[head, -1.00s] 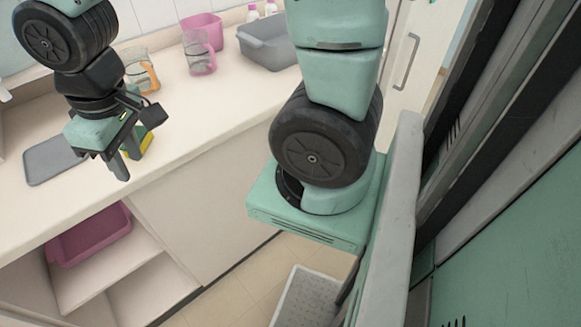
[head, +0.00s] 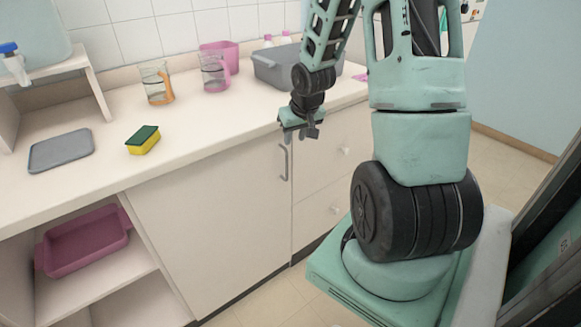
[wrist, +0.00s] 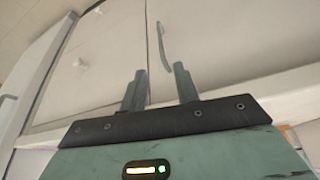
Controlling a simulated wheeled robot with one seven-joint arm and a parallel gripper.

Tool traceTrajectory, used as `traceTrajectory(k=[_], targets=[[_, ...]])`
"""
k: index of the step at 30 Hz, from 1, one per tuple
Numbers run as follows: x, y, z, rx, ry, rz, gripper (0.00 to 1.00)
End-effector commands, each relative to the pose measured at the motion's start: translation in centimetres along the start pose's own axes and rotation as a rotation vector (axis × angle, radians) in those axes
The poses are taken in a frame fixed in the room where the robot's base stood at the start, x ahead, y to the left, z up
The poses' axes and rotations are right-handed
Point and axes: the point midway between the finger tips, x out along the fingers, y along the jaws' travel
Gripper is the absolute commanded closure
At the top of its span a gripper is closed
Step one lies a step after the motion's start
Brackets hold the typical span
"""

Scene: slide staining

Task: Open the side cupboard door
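The side cupboard door (head: 210,220) is a plain cream panel under the counter, between an open shelf and a drawer unit, and looks shut. Its grey bar handle (head: 283,162) is upright near the door's right edge; the handle also shows in the wrist view (wrist: 163,45). My gripper (head: 300,133) is at the counter's front edge, above and slightly right of the handle. In the wrist view my gripper (wrist: 160,69) has its two fingers apart and nothing between them. The handle appears beyond the fingertips, not touching them.
Drawers with round knobs (head: 345,151) lie right of the door. The counter (head: 200,125) holds a yellow-green sponge (head: 143,140), a grey tray (head: 61,150), two jugs and a grey basin (head: 275,70). A pink tub (head: 88,240) sits in the open shelf.

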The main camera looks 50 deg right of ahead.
Motion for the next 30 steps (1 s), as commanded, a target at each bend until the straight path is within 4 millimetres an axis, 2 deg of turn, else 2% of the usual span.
traceTrajectory(k=[1,3,12,18,24,30], targets=[[1.4,-0.1,0.1,-0.003,-0.002,-0.002,0.69],[2.9,-0.2,0.2,-0.004,-0.004,-0.002,0.69],[9.1,-0.1,0.2,-0.003,-0.004,-0.001,0.69],[12.5,-0.1,0.1,-0.003,-0.003,0.000,0.69],[14.3,-0.1,0.0,-0.002,-0.001,0.001,0.69],[14.7,-0.1,0.0,-0.002,0.000,0.000,0.69]])
